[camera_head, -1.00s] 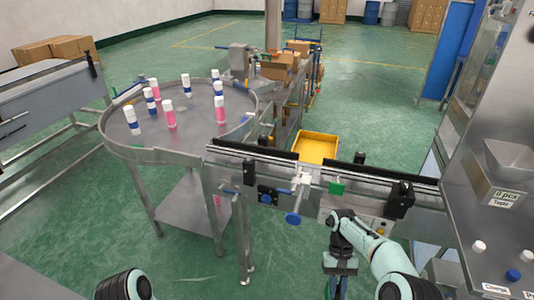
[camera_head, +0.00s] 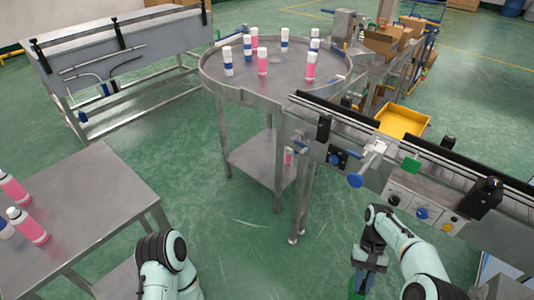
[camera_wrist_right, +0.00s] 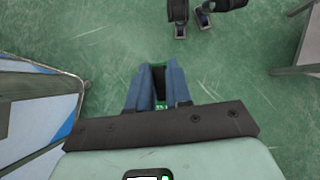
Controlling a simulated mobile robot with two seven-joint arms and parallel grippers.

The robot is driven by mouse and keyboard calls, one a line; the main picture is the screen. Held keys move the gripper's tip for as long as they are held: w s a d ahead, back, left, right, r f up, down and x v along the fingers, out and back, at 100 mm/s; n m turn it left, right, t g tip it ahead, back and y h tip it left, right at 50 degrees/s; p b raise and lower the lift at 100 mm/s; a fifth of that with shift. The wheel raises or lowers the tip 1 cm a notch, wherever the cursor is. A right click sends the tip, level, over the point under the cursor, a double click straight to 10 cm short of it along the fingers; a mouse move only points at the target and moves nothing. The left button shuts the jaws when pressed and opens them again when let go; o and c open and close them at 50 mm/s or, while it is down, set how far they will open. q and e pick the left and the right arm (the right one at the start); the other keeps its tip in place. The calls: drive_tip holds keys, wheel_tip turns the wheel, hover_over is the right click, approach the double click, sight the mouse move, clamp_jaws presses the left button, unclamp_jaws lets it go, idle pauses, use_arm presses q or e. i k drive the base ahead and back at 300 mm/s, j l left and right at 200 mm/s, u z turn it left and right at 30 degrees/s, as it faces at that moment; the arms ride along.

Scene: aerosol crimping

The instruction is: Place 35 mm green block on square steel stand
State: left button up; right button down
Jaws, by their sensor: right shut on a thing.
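My right gripper (camera_head: 366,283) hangs low over the floor at the bottom of the head view. It also shows in the right wrist view (camera_wrist_right: 159,88), its blue fingers pointing down. It is shut on a green block (camera_head: 354,288), mostly hidden by the fingers; a little green shows between them in the wrist view (camera_wrist_right: 161,102). A square steel stand (camera_head: 88,208), like a low table, is at the left of the head view, well away from this gripper. Bottles stand or lie at its left edge. My left arm shows at the bottom, but its gripper is out of view.
A round steel table (camera_head: 290,99) with several bottles is at the back. Green floor is open between stand and conveyor.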

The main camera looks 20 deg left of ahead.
sight(88, 188)
drive_tip(key=i+u, duration=0.15)
drive_tip(key=u, duration=0.25)
drive_tip(key=i+u, duration=0.15)
drive_tip(key=u, duration=0.2)
drive_tip(key=i+u, duration=0.15)
drive_tip(key=u, duration=0.25)
